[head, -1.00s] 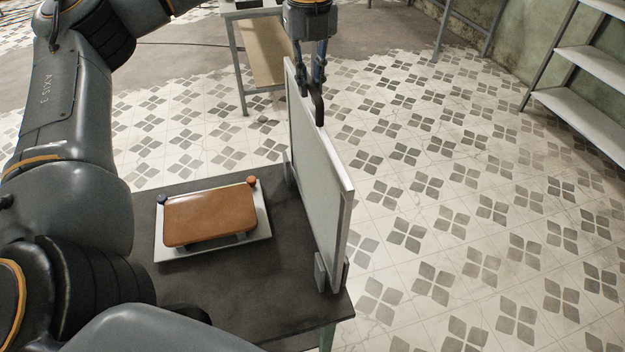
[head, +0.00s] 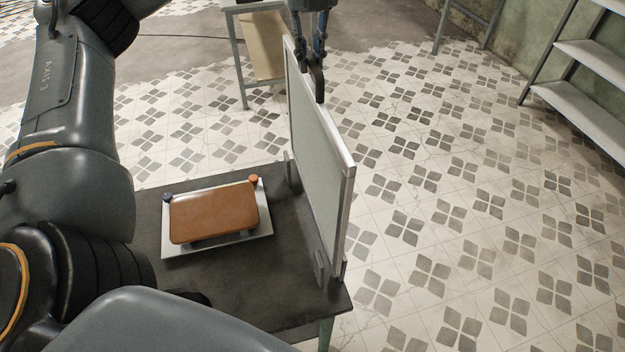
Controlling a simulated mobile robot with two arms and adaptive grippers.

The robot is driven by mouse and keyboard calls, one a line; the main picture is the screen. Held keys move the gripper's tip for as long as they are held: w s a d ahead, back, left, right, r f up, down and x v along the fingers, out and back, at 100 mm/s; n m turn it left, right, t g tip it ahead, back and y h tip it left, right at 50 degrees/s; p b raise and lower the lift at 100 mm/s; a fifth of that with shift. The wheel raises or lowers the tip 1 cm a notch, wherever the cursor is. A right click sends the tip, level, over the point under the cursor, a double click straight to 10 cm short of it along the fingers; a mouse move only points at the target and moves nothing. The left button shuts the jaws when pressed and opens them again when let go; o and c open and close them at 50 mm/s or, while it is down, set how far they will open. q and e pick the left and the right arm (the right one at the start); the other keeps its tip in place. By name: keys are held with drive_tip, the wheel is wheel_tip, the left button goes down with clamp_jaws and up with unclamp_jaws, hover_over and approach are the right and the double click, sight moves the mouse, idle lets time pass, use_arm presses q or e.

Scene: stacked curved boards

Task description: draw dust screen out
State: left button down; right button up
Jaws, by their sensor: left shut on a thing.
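The dust screen (head: 320,150) is a thin upright grey panel with a pale frame. It stands along the right side of a dark table, between a front bracket (head: 321,268) and a rear bracket (head: 289,168). My left gripper (head: 318,88) comes down from the top of the view and is shut on the screen at its top edge. The exact contact there is small and dark. The screen's lower edge is partly hidden by the brackets. My right gripper is not in view.
The dark table (head: 225,285) carries a pale tray (head: 190,250) with a brown, rounded block (head: 213,214) on it, left of the screen. Another table (head: 237,60) stands behind. Shelves (head: 580,110) stand far right. Tiled floor right of the screen is clear.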

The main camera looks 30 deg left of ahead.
use_arm(q)
drive_tip(key=shift+r+p, duration=0.7)
drive_tip(key=shift+r, duration=0.75)
drive_tip(key=shift+r+p, duration=1.35)
drive_tip(key=shift+r, duration=0.45)
drive_tip(key=shift+f, duration=0.1)
